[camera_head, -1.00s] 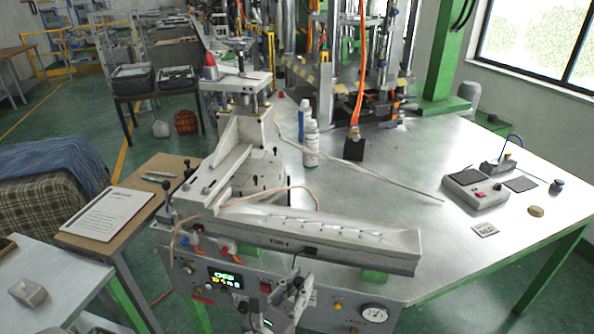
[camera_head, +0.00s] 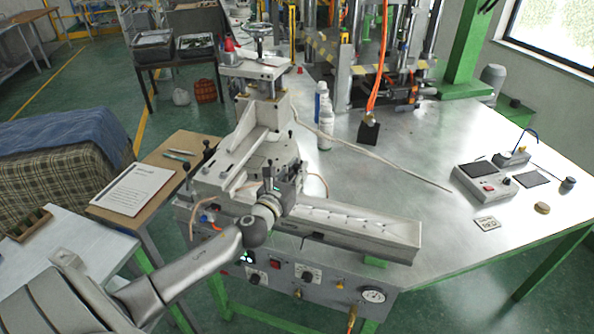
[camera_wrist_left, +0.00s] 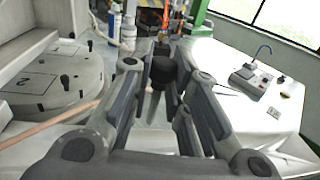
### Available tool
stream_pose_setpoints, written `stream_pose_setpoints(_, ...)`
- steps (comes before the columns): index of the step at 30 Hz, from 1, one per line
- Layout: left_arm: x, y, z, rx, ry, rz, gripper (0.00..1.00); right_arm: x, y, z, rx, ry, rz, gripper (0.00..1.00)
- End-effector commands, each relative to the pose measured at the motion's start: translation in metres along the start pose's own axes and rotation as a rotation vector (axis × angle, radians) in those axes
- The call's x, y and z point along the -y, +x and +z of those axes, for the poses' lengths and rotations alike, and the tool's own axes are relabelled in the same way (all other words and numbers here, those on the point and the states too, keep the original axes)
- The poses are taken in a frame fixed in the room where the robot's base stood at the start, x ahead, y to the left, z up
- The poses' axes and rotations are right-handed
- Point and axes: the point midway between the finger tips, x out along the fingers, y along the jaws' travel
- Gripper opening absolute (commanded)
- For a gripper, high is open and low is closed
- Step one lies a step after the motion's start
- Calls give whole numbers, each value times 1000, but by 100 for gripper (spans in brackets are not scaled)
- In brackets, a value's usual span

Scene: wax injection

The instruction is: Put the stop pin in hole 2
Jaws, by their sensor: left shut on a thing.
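My left gripper (camera_head: 286,178) is above the bench machine, at the near side of its round plate. In the left wrist view the gripper's fingers (camera_wrist_left: 163,85) are shut on the stop pin (camera_wrist_left: 162,70), which has a black knob and a pale shank pointing down. The round grey plate (camera_wrist_left: 60,75) lies left of the fingers, with a number 2 and several small dark holes on top. The pin is apart from the plate. Which hole belongs to the 2 is not clear. My right gripper is not in view.
A long pale trough (camera_head: 365,228) runs right from the machine. A hose (camera_wrist_left: 60,114) crosses beside the plate.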

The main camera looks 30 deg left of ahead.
Motion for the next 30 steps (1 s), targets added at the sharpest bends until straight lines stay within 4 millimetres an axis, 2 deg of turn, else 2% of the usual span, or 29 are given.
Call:
stream_pose_setpoints(4,-1,-1,1,-1,3,-26,0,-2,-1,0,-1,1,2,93)
stream_pose_setpoints(21,0,-1,-51,-1,0,-24,0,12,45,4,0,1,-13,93)
stream_pose_setpoints(30,0,-1,-58,0,0,-24,0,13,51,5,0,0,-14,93)
